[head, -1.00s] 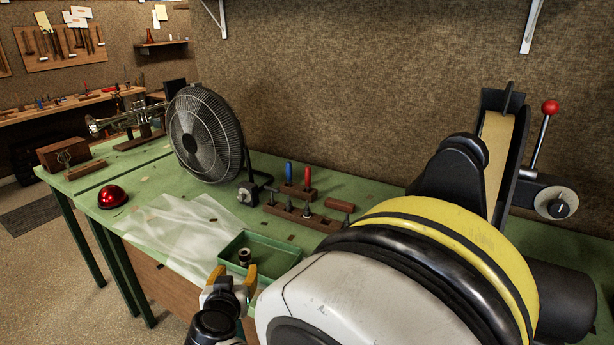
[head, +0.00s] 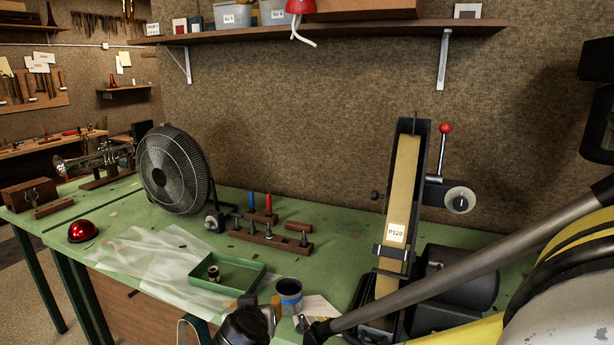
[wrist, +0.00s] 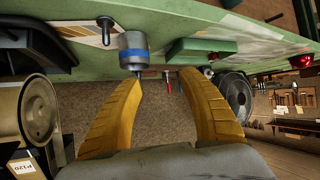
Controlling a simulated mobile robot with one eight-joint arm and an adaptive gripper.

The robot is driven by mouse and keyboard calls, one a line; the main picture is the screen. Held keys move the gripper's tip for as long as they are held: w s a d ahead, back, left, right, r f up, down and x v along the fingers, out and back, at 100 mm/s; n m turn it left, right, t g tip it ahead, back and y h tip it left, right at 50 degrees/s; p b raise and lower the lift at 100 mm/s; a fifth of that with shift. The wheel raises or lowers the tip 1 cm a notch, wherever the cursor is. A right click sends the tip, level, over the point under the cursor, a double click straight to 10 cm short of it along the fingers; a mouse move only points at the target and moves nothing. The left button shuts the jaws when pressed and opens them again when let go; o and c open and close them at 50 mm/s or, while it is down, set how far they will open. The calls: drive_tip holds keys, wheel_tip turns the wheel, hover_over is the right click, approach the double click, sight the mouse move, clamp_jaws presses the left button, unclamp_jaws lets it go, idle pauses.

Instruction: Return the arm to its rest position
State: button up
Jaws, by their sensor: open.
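My gripper (head: 272,311) is low at the front edge of the green bench in the head view, partly hidden by my own wrist. In the wrist view, its two orange fingers (wrist: 164,82) are spread apart with nothing held between them. A grey cup with a blue band (head: 289,296) stands on the bench just beyond the gripper. It also shows past one fingertip in the wrist view (wrist: 133,51), where the picture is upside down. My arm crosses the lower right of the head view.
A belt sander (head: 400,210) with a red-knobbed lever stands on the right, close to my arm. A green tray (head: 244,284) holding a small dark part, a tool rack (head: 268,238), a fan (head: 172,172) and a red dome (head: 82,231) are on the bench (head: 330,262). A shelf (head: 340,32) runs above.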

drive_tip(key=s+d+r+m+g+h, duration=0.1)
drive_tip(key=s+d+r, duration=0.15)
drive_tip(key=d, duration=0.65)
drive_tip(key=s+d+r+g+h, duration=0.1)
drive_tip(key=s+d+g, duration=0.15)
drive_tip(key=d, duration=0.75)
drive_tip(key=s+d+g+y, duration=0.1)
drive_tip(key=s+d, duration=0.9)
drive_tip(key=s, duration=0.4)
drive_tip(key=shift+s+d+f, duration=0.15)
drive_tip(key=shift+d+f, duration=0.1)
drive_tip(key=shift+f, duration=0.1)
